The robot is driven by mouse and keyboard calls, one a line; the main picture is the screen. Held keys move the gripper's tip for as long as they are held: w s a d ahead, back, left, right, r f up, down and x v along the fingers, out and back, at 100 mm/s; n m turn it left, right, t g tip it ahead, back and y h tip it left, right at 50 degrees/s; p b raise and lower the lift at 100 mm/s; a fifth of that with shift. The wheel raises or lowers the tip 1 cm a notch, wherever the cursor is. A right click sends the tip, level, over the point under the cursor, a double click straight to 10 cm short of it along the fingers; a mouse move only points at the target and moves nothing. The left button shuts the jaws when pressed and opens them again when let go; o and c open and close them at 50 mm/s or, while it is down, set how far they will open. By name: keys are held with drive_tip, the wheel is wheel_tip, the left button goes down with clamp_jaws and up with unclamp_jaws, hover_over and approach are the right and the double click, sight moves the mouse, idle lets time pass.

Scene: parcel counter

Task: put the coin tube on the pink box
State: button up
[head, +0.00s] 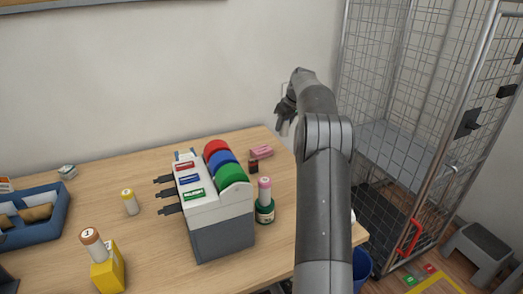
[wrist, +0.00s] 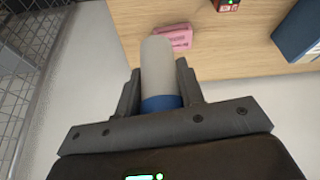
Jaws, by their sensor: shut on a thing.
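The coin tube (wrist: 160,68) is whitish-grey with a blue band at the end nearest my wrist. My gripper (wrist: 160,88) is shut on it, one finger on each side. In the head view my gripper (head: 285,112) is raised above the counter's far right corner; the tube there is small and mostly hidden. The pink box (head: 261,152) lies on the counter near its far edge. In the wrist view the pink box (wrist: 178,38) shows just beyond the tube's free end, apart from it.
A dark red box (head: 253,166) sits close to the pink box. A dispenser with red, blue and green rolls (head: 222,215) stands nearer. A pink-capped tube stands in a green holder (head: 265,212), another tube on a yellow box (head: 108,268). A wire cage (head: 400,130) is at right.

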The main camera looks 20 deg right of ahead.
drive_tip(key=w, duration=0.2)
hover_over(255, 150)
wheel_tip(255, 150, down, 7)
drive_tip(key=shift+s+a+f, duration=0.1)
drive_tip(key=shift+f, duration=1.9)
drive_tip(key=shift+f, duration=0.1)
drive_tip(key=o, duration=1.1)
